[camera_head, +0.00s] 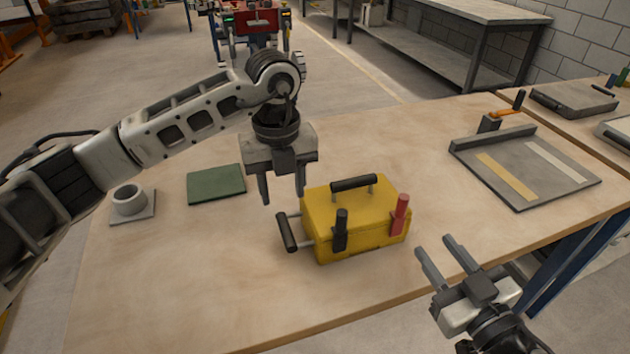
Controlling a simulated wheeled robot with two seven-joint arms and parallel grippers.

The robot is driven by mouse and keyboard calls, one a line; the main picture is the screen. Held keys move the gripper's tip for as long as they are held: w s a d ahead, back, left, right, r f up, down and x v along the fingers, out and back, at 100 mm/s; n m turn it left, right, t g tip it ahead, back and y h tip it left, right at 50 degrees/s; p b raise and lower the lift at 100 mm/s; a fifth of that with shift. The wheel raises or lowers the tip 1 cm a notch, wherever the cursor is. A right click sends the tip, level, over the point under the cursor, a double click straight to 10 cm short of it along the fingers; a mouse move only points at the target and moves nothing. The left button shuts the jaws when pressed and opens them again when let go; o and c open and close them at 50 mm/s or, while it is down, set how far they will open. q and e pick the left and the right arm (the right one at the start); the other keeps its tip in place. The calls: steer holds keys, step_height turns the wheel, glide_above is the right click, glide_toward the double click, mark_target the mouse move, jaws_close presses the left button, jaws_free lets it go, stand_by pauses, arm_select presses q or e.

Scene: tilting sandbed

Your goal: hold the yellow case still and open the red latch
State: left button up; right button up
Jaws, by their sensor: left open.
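The yellow case (322,208) sits upright on the wooden table. It has a black handle on top (354,183) and another on its left side (286,232). A black latch (341,230) and the red latch (401,214) stand upright on its front face, the red one at the right. My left gripper (283,200) points down, open and empty, just behind and left of the case, above the table. My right gripper (439,258) is to the right of the case near the table's front edge. Its two fingers are apart with nothing between them, and they do not touch the case.
A green mat (216,185) and a grey ring on a plate (130,202) lie on the left of the wooden table (200,280). A grey tray with two strips (520,195) lies at the right. The table in front of the case is clear.

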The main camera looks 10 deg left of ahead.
mark_target(286, 229)
arm_select(q)
step_height(286, 229, down, 12)
steer(key=shift+f, duration=0.1)
stand_by(0.4)
